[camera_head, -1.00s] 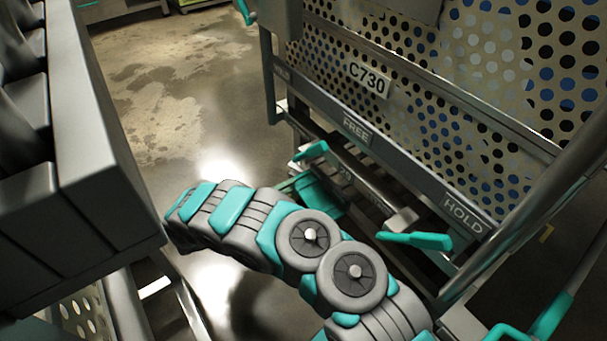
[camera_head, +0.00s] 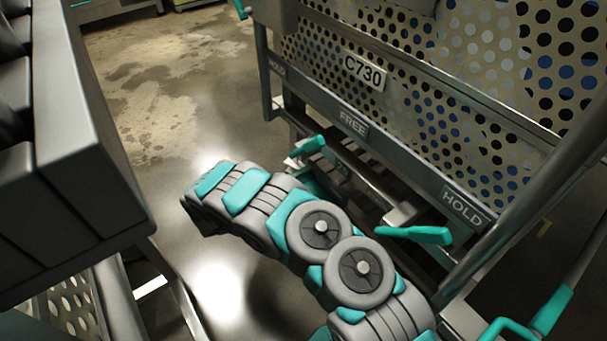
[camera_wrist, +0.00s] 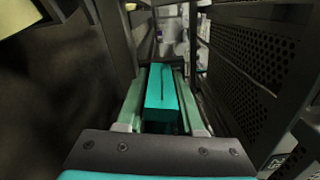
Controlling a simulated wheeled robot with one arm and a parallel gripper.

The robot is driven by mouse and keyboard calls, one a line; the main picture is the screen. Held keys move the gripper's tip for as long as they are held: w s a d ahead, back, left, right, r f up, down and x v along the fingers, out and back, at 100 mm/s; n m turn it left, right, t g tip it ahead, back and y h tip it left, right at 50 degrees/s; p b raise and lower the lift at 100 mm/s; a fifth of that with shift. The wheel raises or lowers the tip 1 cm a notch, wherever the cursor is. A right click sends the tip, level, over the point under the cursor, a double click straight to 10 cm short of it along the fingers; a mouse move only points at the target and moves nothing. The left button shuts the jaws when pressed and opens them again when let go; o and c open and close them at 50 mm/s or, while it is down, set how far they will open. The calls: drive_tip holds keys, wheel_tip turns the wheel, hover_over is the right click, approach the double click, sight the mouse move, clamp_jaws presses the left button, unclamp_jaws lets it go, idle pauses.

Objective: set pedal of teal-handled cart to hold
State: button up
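The cart (camera_head: 402,50) has perforated sides and a plate reading C730. Its lower rail (camera_head: 405,162) carries a FREE label (camera_head: 352,124) between two HOLD labels, one at the right (camera_head: 463,207). Below the rail are two teal pedal-like pieces, one near FREE (camera_head: 309,147) and one near the right HOLD (camera_head: 415,235). In the wrist view my gripper (camera_wrist: 160,100) has its fingers apart, with a teal block (camera_wrist: 160,86) between them and narrow gaps at its sides. Contact is unclear. My arm hides the gripper in the head view.
A grey slab-like structure (camera_head: 75,150) stands close at the left. A slanted metal post (camera_head: 525,210) and teal-gripped bars (camera_head: 550,310) are at the right. Wet floor (camera_head: 170,100) is open behind my arm. A dark perforated panel (camera_wrist: 255,65) stands close right in the wrist view.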

clamp_jaws()
idle(1.1)
